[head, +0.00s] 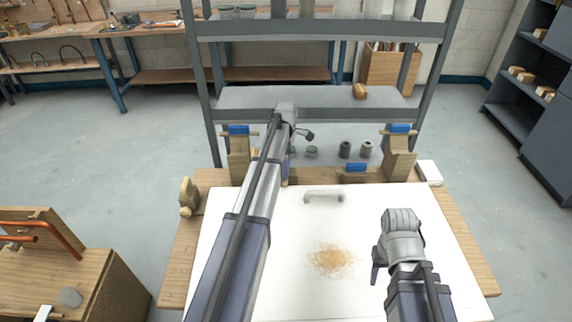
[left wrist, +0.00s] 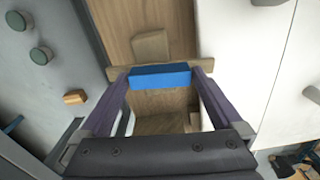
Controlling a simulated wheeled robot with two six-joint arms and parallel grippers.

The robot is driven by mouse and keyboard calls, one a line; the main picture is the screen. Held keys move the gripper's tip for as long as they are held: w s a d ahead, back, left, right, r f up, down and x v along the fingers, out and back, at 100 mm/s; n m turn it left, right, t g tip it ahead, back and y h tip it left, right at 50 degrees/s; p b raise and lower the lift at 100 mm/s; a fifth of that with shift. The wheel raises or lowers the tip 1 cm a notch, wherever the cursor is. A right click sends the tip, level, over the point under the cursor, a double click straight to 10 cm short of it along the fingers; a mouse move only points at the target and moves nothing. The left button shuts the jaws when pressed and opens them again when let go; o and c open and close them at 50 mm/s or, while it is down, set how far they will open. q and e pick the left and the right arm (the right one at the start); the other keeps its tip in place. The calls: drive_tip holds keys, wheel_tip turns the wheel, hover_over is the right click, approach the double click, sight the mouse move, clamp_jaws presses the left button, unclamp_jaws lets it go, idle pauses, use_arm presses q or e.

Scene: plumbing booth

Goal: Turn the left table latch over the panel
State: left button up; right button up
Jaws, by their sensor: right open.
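The white panel (head: 270,290) lies on the wooden table, with a pale handle (head: 324,195) near its far edge. In the head view my left arm hides most of the left table latch. The left wrist view shows a blue block (left wrist: 160,76) on a wooden bar (left wrist: 203,69), close to the white panel (left wrist: 235,60). My left gripper (left wrist: 161,85) has its two purple fingers on either side of the blue block; whether they press on it is unclear. Another blue-topped latch (head: 356,168) sits at the table's far edge. My right gripper (head: 383,258) is open and empty over the panel's right side.
Two wooden posts with blue tops stand at the far left (head: 239,160) and far right (head: 399,160). A brown patch (head: 332,260) marks the panel. A grey shelf rack (head: 310,113) stands behind. A wooden bench with copper pipe (head: 55,285) is at left.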

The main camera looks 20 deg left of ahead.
use_arm(q)
drive_tip(key=shift+r, duration=0.1)
wheel_tip(320, 180, up, 8)
drive_tip(key=p, duration=0.8)
use_arm(e)
wheel_tip(320, 180, up, 8)
use_arm(q)
drive_tip(key=shift+f, duration=0.2)
use_arm(e)
drive_tip(key=shift+f, duration=0.15)
use_arm(q)
drive_tip(key=s+d+m+y, duration=0.1)
drive_tip(key=s+d+m, duration=2.4)
drive_tip(key=s+d, duration=0.4)
drive_tip(key=shift+m, duration=0.4)
